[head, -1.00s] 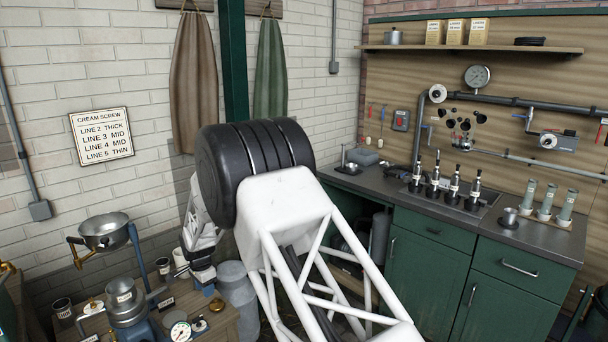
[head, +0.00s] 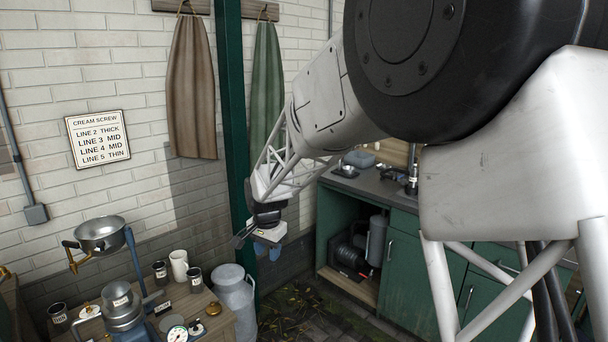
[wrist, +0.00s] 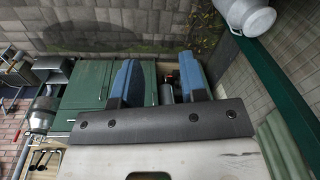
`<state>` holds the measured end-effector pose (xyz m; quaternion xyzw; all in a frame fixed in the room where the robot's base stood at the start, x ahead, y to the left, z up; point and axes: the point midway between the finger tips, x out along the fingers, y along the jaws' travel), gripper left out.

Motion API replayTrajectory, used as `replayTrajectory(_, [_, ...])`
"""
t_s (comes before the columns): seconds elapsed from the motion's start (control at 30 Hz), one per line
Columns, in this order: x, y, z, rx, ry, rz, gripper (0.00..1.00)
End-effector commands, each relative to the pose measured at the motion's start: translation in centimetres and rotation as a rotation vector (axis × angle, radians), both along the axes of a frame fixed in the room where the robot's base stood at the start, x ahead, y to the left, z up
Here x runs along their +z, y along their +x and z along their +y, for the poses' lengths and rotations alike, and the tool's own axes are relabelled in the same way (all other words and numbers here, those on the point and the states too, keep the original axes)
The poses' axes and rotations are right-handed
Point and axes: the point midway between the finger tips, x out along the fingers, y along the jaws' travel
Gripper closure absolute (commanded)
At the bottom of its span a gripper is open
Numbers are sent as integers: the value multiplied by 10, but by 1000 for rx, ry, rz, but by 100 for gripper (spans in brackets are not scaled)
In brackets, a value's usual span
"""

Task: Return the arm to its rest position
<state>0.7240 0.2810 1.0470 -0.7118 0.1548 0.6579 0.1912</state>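My gripper (head: 262,246) hangs in free air in the head view, in front of the green post and right of the wooden table. The wrist view shows its two blue fingers (wrist: 162,78) standing apart with nothing held between them, so it is open and empty. My white arm with a large black joint crosses the right half of the head view. It hides most of the counter and the wall behind. The rest position itself is not marked in these views.
A separator with a metal bowl (head: 101,235), a white mug (head: 179,265) and dark cups stand on the wooden table (head: 214,326). Green cabinets (head: 406,258) line the right. Aprons (head: 192,90) hang behind.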

Motion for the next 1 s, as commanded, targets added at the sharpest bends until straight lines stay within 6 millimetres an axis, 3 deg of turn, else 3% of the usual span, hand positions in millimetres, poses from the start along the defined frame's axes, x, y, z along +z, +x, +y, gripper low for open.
replayTrajectory(0.2, [36,-37,-51,50,-4,-20,61])
replayTrajectory(0.5, [73,-95,-113,127,-14,-47,61])
replayTrajectory(1.0, [108,-207,-198,251,-41,-89,61])
